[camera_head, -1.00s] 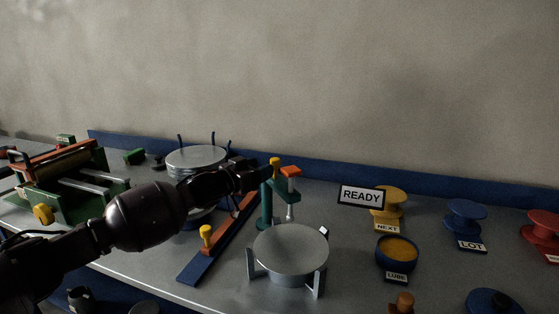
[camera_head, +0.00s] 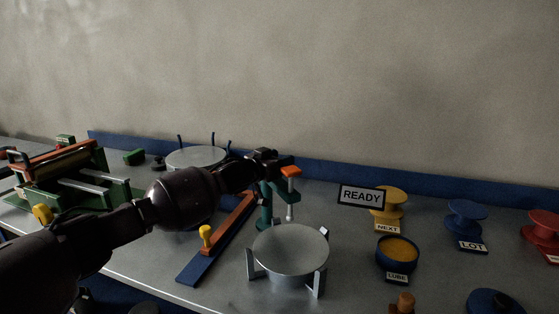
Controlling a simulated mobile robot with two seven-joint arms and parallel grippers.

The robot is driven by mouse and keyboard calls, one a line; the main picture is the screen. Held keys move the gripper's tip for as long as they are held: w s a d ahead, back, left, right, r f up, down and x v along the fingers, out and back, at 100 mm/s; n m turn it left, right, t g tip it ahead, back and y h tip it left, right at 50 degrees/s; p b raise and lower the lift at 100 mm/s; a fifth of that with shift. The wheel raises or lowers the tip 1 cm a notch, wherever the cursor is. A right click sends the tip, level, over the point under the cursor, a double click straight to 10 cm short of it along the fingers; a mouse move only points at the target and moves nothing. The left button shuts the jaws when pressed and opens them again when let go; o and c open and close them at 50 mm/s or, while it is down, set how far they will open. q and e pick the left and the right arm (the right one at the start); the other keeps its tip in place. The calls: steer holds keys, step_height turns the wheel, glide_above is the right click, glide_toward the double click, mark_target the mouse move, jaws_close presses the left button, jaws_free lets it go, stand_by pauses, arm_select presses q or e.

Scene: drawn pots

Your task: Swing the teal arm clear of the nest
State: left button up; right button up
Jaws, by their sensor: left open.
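The teal arm (camera_head: 265,212) stands upright on the bench behind the front nest, with an orange block (camera_head: 291,171) on its top and a pale rod (camera_head: 290,205) hanging below that block. The grey round nest (camera_head: 291,249) sits on short legs at the front centre, and its top looks empty. My left gripper (camera_head: 270,156) is open at the top of the teal arm, beside the orange block. It hides the yellow knob there, and I cannot tell whether it touches it. My right gripper is not in view.
A blue and orange bar with a yellow knob (camera_head: 206,233) lies left of the nest. A second round stand (camera_head: 196,157) is behind my left arm. A READY sign (camera_head: 361,197), a yellow spool (camera_head: 390,204) and a LUBE bowl (camera_head: 397,251) stand to the right.

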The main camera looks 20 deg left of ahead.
arm_select(q)
steer(key=c, duration=0.9)
jaws_close()
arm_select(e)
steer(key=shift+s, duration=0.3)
